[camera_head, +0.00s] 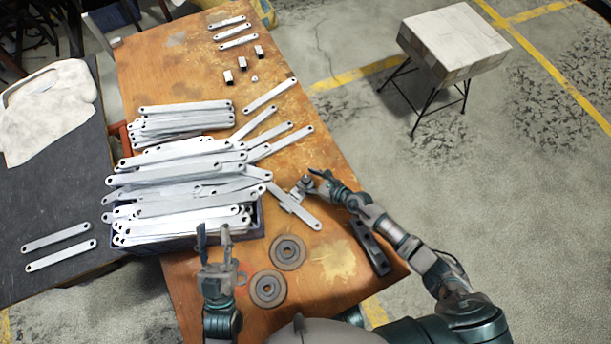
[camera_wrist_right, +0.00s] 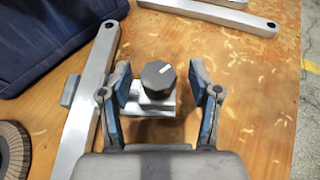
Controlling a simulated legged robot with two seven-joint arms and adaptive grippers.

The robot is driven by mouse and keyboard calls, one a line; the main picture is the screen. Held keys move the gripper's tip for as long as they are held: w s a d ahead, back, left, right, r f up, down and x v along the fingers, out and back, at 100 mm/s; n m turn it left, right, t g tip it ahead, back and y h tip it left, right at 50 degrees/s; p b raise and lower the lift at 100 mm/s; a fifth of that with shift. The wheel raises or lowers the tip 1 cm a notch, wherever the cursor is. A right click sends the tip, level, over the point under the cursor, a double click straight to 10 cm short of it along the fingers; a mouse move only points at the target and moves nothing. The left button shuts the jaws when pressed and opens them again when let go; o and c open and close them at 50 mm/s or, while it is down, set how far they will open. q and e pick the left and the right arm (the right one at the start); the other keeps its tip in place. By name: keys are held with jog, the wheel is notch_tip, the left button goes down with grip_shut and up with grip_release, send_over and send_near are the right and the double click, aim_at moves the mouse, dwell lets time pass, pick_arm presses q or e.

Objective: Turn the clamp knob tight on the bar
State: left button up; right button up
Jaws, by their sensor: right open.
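The clamp knob (camera_wrist_right: 158,76) is dark grey, many-sided, with a white line on top. It sits on a silver clamp block (camera_wrist_right: 152,106) beside a metal bar (camera_wrist_right: 88,105) on the wooden table. In the head view the knob (camera_head: 306,183) and the bar (camera_head: 296,208) lie right of the bracket pile. My right gripper (camera_wrist_right: 162,92) is open, with one finger on each side of the knob and gaps showing between. In the head view my right gripper (camera_head: 318,182) partly covers the clamp. My left gripper (camera_head: 214,232) is open and empty, in front of the bin.
A dark bin (camera_head: 190,243) heaped with galvanized brackets (camera_head: 180,180) stands left of the clamp. Two round discs (camera_head: 288,251) lie near the table's front. A dark rail-like tool (camera_head: 370,247) lies by the right edge. The table (camera_head: 190,70) has bare wood toward the back.

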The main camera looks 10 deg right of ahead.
jog(key=shift+w+a+f, duration=0.15)
jog(key=shift+w+a, duration=0.1)
jog(key=shift+w, duration=0.05)
pick_arm(q)
jog(key=shift+s+a+r, duration=0.15)
jog(key=shift+s+r, duration=0.15)
pick_arm(e)
jog(key=shift+a, duration=0.1)
